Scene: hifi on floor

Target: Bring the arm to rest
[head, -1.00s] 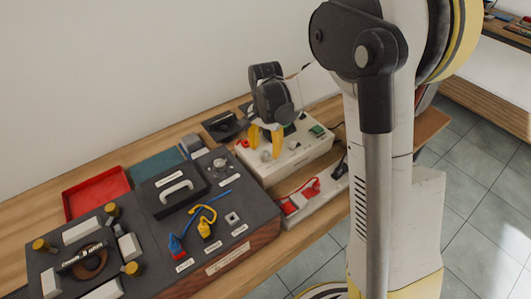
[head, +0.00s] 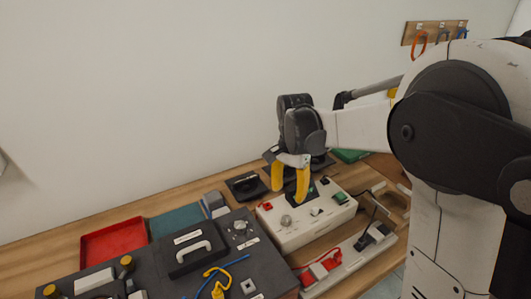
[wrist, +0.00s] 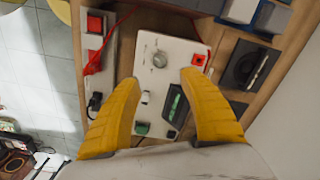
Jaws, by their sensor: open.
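My gripper (head: 290,182) has two yellow fingers pointing down over the white control box (head: 287,235) in the head view. In the wrist view my gripper (wrist: 160,100) shows its fingers spread apart with nothing between them. The white control box (wrist: 184,62) lies below them, with a round knob (wrist: 160,59), a red button (wrist: 199,60) and a green part (wrist: 141,128) on top. Whether the fingertips touch the box cannot be told. My arm reaches in from the right in the head view.
A dark board (head: 269,275) with a handled block (head: 190,248) stands left of the box. A red tray (head: 114,245) lies farther left. A power strip (head: 350,262) with a red cable lies in front. A wall rises behind the wooden bench (head: 60,270).

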